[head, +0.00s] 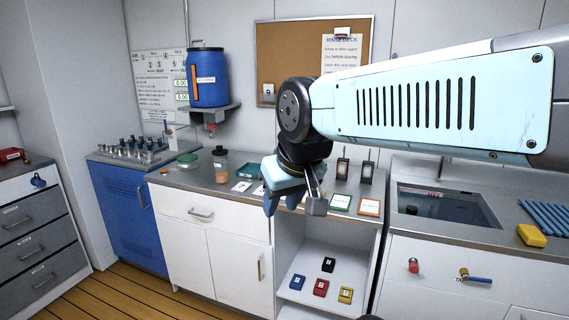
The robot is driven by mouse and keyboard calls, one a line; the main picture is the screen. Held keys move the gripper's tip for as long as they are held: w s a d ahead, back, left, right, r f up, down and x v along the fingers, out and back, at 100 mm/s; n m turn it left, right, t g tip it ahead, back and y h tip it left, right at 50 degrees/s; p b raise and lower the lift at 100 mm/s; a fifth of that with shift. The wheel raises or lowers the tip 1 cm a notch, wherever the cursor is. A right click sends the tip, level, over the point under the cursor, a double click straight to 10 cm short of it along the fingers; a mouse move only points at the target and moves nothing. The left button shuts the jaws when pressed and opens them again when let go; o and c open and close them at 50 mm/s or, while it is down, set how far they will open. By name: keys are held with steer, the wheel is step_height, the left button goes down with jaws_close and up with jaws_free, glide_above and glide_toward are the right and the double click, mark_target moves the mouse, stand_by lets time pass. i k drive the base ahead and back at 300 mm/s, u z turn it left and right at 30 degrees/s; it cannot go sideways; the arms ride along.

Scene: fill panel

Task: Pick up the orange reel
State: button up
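I cannot make out an orange reel in the head view. My gripper (283,203) hangs over the front edge of the steel counter (182,181), near the open shelf bay. My gripper and arm hide part of the counter and the wall behind. A jar with a dark lid (221,165) and an orange-tinted lower part stands on the counter to the left of my gripper.
Black (328,265), blue (297,282), red (321,288) and yellow (345,295) small blocks lie in the open bay. A sink (447,205), blue rods (546,218) and a yellow block (531,235) are at right.

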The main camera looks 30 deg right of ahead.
mark_target(343, 169)
steer(key=z, duration=0.15)
steer(key=i, duration=1.45)
steer(key=z, duration=0.6)
steer(key=k, duration=0.85)
steer(key=z, duration=0.1)
steer(key=i, duration=0.9)
steer(key=u, duration=0.05)
